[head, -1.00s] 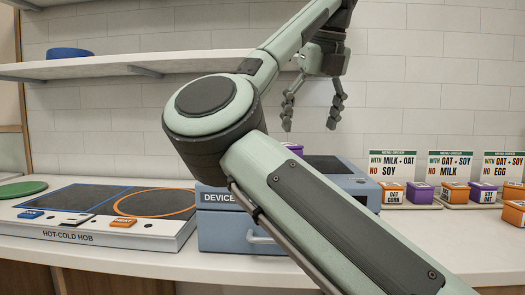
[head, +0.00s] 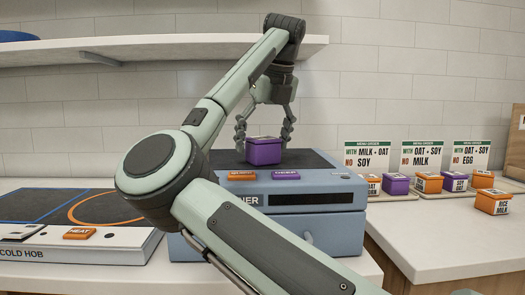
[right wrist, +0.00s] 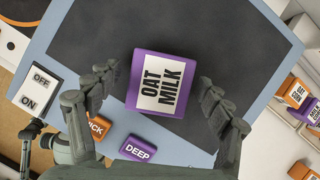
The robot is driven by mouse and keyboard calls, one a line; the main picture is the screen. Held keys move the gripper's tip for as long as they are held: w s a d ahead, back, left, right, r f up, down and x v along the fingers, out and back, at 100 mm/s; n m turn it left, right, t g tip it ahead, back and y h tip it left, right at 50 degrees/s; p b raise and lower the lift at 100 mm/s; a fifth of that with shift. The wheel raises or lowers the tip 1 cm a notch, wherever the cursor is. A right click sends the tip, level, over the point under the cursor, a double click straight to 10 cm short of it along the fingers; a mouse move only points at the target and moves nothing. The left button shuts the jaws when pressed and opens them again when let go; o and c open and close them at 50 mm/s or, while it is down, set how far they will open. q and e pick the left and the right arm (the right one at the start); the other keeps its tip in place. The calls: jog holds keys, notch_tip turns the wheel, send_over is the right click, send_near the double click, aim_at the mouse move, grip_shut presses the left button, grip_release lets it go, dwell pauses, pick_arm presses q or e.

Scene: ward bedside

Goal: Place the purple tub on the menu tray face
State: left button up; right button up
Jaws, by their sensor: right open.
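In the right wrist view the tub (right wrist: 135,95) carries an OAT MILK label. My right gripper (head: 264,142) is open, its fingers apart on either side of the tub. In the right wrist view gaps show between the tub and both fingers; whether the fingers reach down beside it is hard to tell. Menu trays stand at the right: MILK + OAT (head: 385,199), OAT + SOY NO MILK (head: 428,196) and OAT + SOY NO EGG. My left gripper is not in view.
Small orange and purple tubs stand on the menu trays; one orange tub (head: 492,202) stands apart in front. The hot-cold hob (head: 70,243) is left of the device. A shelf (head: 160,46) hangs above. Bare counter (head: 430,236) lies before the trays.

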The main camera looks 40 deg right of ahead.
jog(key=c, duration=1.5)
jog(key=shift+r, duration=0.1)
jog(key=shift+c, duration=0.2)
jog(key=shift+r, duration=0.1)
